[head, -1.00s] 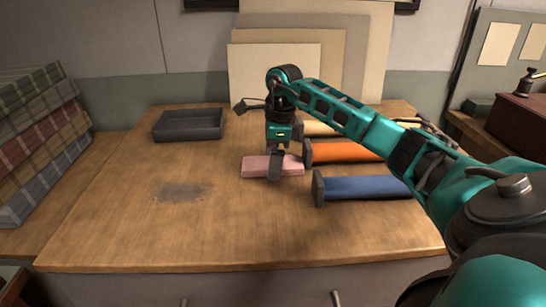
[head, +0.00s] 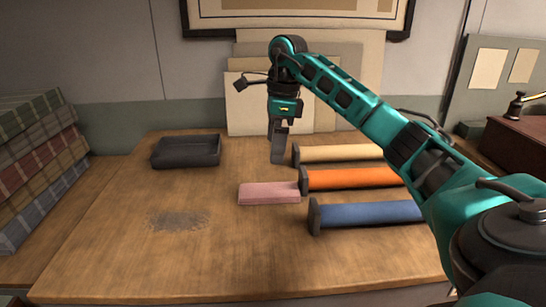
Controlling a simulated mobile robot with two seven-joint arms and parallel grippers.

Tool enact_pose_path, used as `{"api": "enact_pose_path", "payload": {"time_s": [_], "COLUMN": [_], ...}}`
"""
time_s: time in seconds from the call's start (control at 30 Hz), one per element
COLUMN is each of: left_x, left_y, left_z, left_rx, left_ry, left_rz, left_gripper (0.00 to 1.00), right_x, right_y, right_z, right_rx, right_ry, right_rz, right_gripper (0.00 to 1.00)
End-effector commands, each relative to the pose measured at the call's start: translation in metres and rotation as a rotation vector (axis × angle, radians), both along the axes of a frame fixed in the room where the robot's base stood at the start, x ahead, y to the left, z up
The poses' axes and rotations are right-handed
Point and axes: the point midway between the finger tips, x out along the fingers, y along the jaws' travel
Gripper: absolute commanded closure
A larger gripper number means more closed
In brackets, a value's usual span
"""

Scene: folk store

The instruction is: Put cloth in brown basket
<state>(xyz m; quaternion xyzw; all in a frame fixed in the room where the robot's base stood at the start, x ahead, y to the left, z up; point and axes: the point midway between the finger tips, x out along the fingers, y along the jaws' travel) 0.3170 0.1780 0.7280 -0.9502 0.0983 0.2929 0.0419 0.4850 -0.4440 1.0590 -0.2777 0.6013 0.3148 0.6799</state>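A flat, pink folded cloth (head: 269,193) lies on the wooden table, left of the fabric rolls. No clearly brown basket shows; a shallow dark grey tray (head: 186,152) sits at the back left of the table, and it looks empty. My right gripper (head: 278,155) points down above and behind the pink cloth, apart from it, with nothing visible in it. Its fingers are seen nearly edge-on, so the gap between them is hard to judge. My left gripper is not in view.
Cream (head: 338,153), orange (head: 352,178) and blue (head: 368,214) rolls with dark ends lie on the right of the table. A stack of plaid fabrics (head: 38,165) stands at the left. Boards (head: 250,105) lean behind the table. The table's left and front are clear, with one worn patch.

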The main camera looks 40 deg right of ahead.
Motion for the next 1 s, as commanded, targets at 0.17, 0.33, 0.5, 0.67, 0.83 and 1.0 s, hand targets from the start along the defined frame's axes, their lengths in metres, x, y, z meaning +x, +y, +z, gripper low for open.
{"api": "enact_pose_path", "payload": {"time_s": [0.17,0.33,0.5,0.67,0.83,1.0], "left_x": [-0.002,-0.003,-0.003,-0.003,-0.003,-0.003], "left_y": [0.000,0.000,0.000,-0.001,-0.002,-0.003], "left_z": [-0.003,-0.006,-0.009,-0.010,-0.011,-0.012], "left_rx": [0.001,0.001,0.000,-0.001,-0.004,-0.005], "left_ry": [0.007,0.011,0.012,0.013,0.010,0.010], "left_rz": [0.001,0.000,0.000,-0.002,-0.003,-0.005], "left_gripper": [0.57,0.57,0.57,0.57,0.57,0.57], "right_x": [-0.003,-0.007,-0.012,-0.017,-0.021,-0.026], "right_y": [-0.003,-0.007,-0.010,-0.013,-0.015,-0.017], "right_z": [0.002,-0.001,-0.002,-0.003,-0.004,-0.004], "right_rx": [0.024,0.087,0.165,0.237,0.313,0.382], "right_ry": [0.008,0.034,0.074,0.129,0.201,0.291], "right_rz": [-0.169,-0.553,-0.971,-1.353,-1.746,-2.124], "right_gripper": [0.00,0.00,0.00,0.00,0.00,0.00]}}
